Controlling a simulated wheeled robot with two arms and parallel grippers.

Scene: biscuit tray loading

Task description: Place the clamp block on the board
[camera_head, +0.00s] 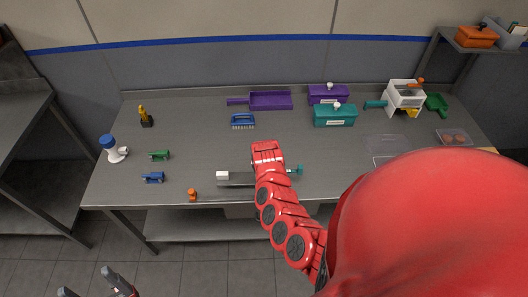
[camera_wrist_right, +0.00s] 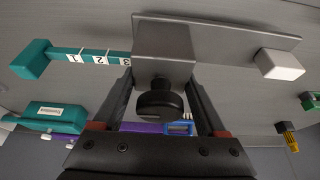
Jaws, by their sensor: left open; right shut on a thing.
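My right gripper (camera_wrist_right: 163,88) is shut on a grey block with a black knob (camera_wrist_right: 160,60), which I take to be the clamp block. The block overlaps a long grey plate, which looks like the board (camera_wrist_right: 240,38); I cannot tell whether they touch. A teal strip marked 1, 2, 3 (camera_wrist_right: 85,56) with a teal end piece (camera_wrist_right: 36,60) lies to the left, and a white block (camera_wrist_right: 280,64) to the right. In the head view the board (camera_head: 236,184) lies near the table's front edge; my red right arm hides the gripper and block. My left gripper (camera_head: 92,284) is open and empty above the floor.
On the table (camera_head: 200,150) stand a blue brush (camera_head: 243,121), a purple dustpan (camera_head: 271,100), purple (camera_head: 326,94) and teal (camera_head: 334,115) boxes and a white machine (camera_head: 404,96). Green (camera_head: 159,154), blue (camera_head: 152,177) and orange (camera_head: 192,194) small items stand left. The table's middle is clear.

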